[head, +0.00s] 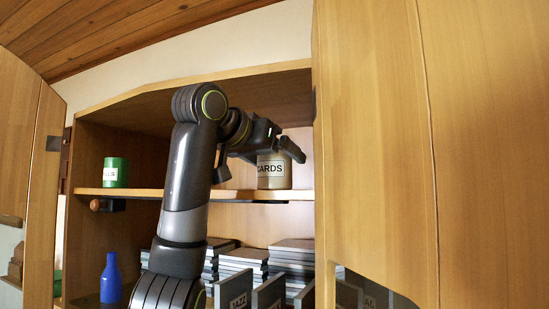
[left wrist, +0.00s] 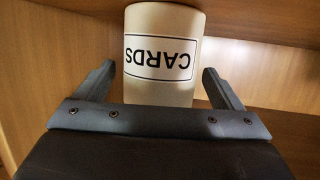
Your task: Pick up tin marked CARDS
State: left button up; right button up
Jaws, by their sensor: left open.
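The tin marked CARDS (head: 274,172) is a beige cylinder with a white label. It stands upright on the cupboard's upper shelf, towards the right. My left gripper (head: 290,142) is open in front of the tin, and its fingers hide the tin's upper part in the head view. In the left wrist view the tin (left wrist: 160,55) shows upside down, between and beyond the two open fingers (left wrist: 165,90). I cannot tell whether either finger touches it. My right gripper is not in view.
A green tin (head: 116,172) stands at the left of the upper shelf (head: 140,192). Below are a blue bottle (head: 111,280) and stacks of grey cases (head: 292,250). An open door (head: 375,140) covers the right side; another door (head: 42,200) stands open at the left.

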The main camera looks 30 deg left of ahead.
pick_arm(q)
jog(key=shift+w+f, duration=0.15)
jog(key=shift+w, duration=0.3)
jog(key=shift+d, duration=0.1)
jog(key=shift+s, duration=0.1)
jog(key=shift+s, duration=0.1)
jog(key=shift+c, duration=1.2)
jog(key=c, duration=0.9)
